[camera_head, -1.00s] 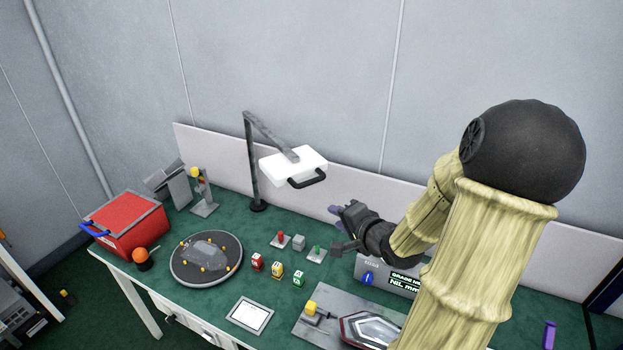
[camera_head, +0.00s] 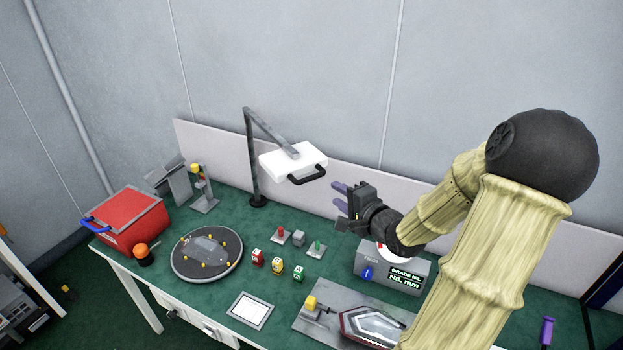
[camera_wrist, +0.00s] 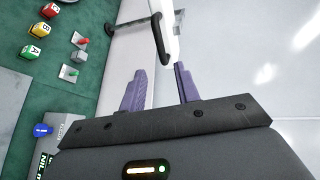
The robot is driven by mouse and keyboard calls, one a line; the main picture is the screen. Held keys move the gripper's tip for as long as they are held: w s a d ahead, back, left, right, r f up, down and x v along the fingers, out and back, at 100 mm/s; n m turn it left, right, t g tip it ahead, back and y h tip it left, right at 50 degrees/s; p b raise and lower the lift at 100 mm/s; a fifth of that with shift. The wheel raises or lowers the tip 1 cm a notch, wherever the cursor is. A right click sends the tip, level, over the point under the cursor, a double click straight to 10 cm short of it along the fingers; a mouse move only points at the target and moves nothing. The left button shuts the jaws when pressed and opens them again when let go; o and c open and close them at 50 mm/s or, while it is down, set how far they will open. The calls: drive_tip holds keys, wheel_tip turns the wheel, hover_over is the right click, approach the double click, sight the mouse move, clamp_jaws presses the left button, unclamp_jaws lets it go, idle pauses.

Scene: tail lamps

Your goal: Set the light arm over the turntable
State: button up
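The light arm (camera_head: 270,131) is a grey post with a boom and a white lamp head (camera_head: 290,158). A black handle (camera_head: 307,177) is on the lamp head's front edge. The round dark turntable (camera_head: 222,271) stands to the lower left and bears a grey lamp part held among yellow pins. The lamp head is right of the turntable, not above it. My gripper (camera_head: 335,194) is right of the handle and apart from it. In the wrist view its purple fingers (camera_wrist: 159,72) are spread and empty, with the handle (camera_wrist: 159,38) ahead, roughly between them.
Small coloured blocks (camera_head: 277,267) and switches (camera_head: 316,250) stand below the lamp. A grade display box (camera_head: 389,272) is under my arm. A red bin (camera_head: 130,219) and an orange button (camera_head: 141,251) are left. A low panel (camera_head: 222,150) runs behind the bench.

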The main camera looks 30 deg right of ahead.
sight(313, 179)
drive_tip(key=p+x, duration=0.2)
drive_tip(key=x, duration=1.1)
drive_tip(key=shift+w+f, duration=0.15)
drive_tip(key=shift+w, duration=0.1)
drive_tip(key=shift+a, duration=0.1)
clamp_jaws()
